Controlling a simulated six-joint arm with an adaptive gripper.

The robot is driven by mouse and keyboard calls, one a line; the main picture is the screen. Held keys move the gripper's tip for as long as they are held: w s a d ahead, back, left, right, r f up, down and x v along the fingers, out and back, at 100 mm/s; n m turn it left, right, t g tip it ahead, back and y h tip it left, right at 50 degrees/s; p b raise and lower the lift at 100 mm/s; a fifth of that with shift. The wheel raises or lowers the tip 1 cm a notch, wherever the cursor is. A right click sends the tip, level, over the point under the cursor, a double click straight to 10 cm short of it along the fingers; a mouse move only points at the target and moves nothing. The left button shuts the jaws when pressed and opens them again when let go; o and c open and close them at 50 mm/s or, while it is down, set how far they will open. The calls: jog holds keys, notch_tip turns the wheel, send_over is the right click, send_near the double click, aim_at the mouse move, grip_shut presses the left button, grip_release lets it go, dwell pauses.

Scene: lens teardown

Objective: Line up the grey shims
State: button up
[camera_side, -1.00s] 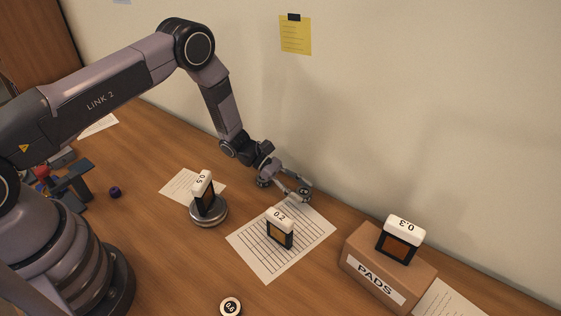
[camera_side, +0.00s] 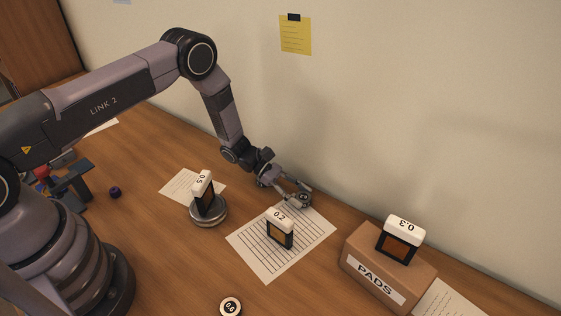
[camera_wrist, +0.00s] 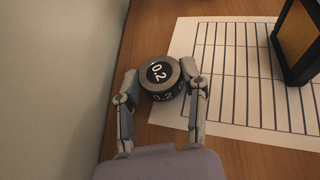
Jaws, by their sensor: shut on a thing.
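My gripper (camera_side: 297,199) is low at the far corner of the lined sheet (camera_side: 262,262). In the wrist view its two fingers (camera_wrist: 162,84) are shut on a small round grey shim (camera_wrist: 162,77) with a dark face marked 0.2. The shim is at the sheet's edge; whether it touches the table is hard to tell. In the side view it is a small dark disc, partly hidden by the fingers. Another round piece marked 0.6 (camera_side: 230,307) lies on the bare table at the front, pale-rimmed with a dark face.
A white-capped dark frame marked 0.2 (camera_side: 280,233) stands on the lined sheet. A similar 0.5 frame (camera_side: 204,196) stands on a round grey base (camera_side: 208,214). A 0.3 frame (camera_side: 400,247) stands on the PADS box (camera_side: 347,266) at right. The wall is close behind my gripper.

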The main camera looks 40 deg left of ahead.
jog(key=shift+f, duration=0.5)
jog(key=shift+f, duration=0.25)
jog(key=o, duration=1.2)
jog(key=shift+s, duration=0.1)
jog(key=v, duration=1.1)
jog(key=shift+w+a+r, duration=0.15)
jog(key=shift+w+r, duration=0.05)
jog(key=shift+r, duration=0.25)
jog(key=s+a+r+m+g+y, duration=0.1)
jog(key=s+r+m+y, duration=0.35)
jog(key=r, duration=0.85)
jog(key=s+r+m+g+y, duration=0.1)
jog(key=s+r+m, duration=0.5)
jog(key=r, duration=0.7)
jog(key=s+a+r+m+t+y, duration=0.2)
jog(key=s+a+r+m, duration=0.1)
jog(key=s, duration=0.3)
jog(key=s+a+r+m+t+y, duration=0.2)
jog(key=s+r+m+y, duration=0.1)
jog(key=s, duration=0.4)
jog(key=s+a+r+m+t+y, duration=0.2)
jog(key=s+a+r+m+y, duration=0.1)
jog(key=s+r, duration=0.2)
jog(key=shift+s+a, duration=0.35)
jog(key=shift+s, duration=0.5)
